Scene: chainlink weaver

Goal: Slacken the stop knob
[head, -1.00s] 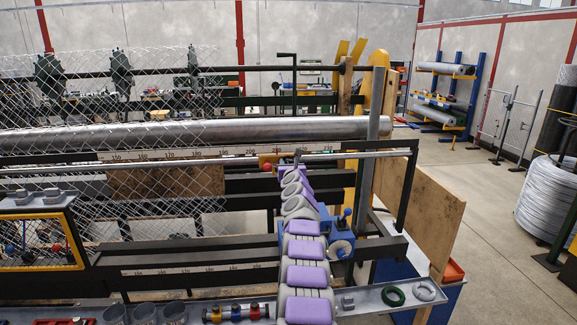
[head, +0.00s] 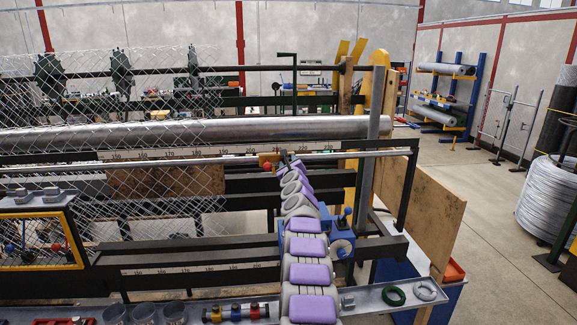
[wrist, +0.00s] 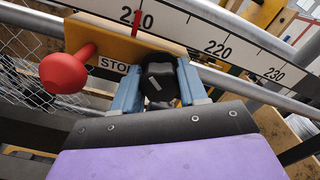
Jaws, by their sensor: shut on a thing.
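The stop (wrist: 115,38) is a yellow block labelled STOP, riding on a metal rail below a numbered scale. It also shows in the head view (head: 267,160), small, at the arm's far end. The black stop knob (wrist: 158,80) sits at the block's lower right with a pale mark on its face. My gripper (wrist: 158,90) has its two blue fingers on either side of the knob, shut on it. A red ball handle (wrist: 63,73) sticks out of the block to the left. A red pointer (wrist: 138,22) stands near the 210 mark.
The rail (head: 205,160) runs left and right past the stop, with the scale (wrist: 235,48) just above it. Chain-link mesh (head: 60,110) hangs to the left. A tray (head: 400,296) holding a green ring lies at the front right. Open floor lies to the right.

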